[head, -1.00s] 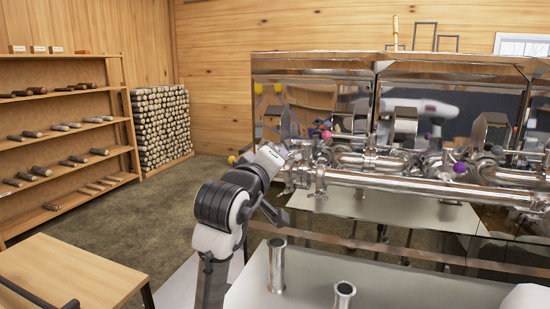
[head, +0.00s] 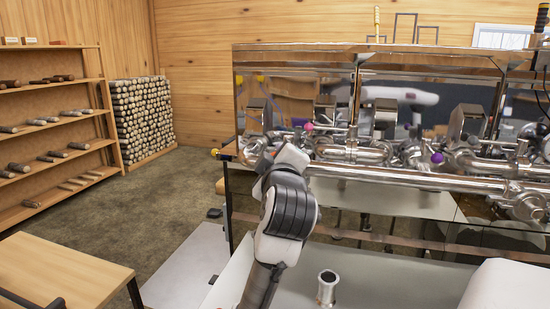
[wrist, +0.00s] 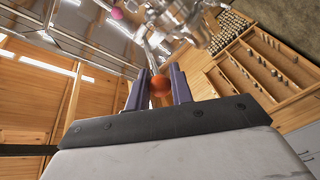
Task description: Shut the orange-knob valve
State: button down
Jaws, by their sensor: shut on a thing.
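The orange knob (wrist: 160,87) sits between the two fingers of my gripper (wrist: 159,71) in the wrist view. The fingers are shut on it. A thin metal stem runs from around the knob up toward the shiny pipework (wrist: 185,20). In the head view my arm reaches to the left end of the pipework (head: 350,150), and its own links hide the gripper and the orange knob. The valve's angle cannot be read clearly.
A pink knob (head: 309,126), a purple knob (head: 437,158) and a yellow knob (head: 215,152) are on or near the pipework. A metal cylinder (head: 327,288) stands in front. A wooden table (head: 70,270) is at left; the floor behind it is open.

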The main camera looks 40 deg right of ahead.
jog(key=c, duration=1.3)
grip_release()
jog(key=shift+s+d, duration=0.1)
jog(key=b+v, duration=0.3)
jog(key=v, duration=1)
jog(key=shift+s+a, duration=0.25)
jog(key=shift+a, duration=0.1)
jog(key=shift+w, duration=0.1)
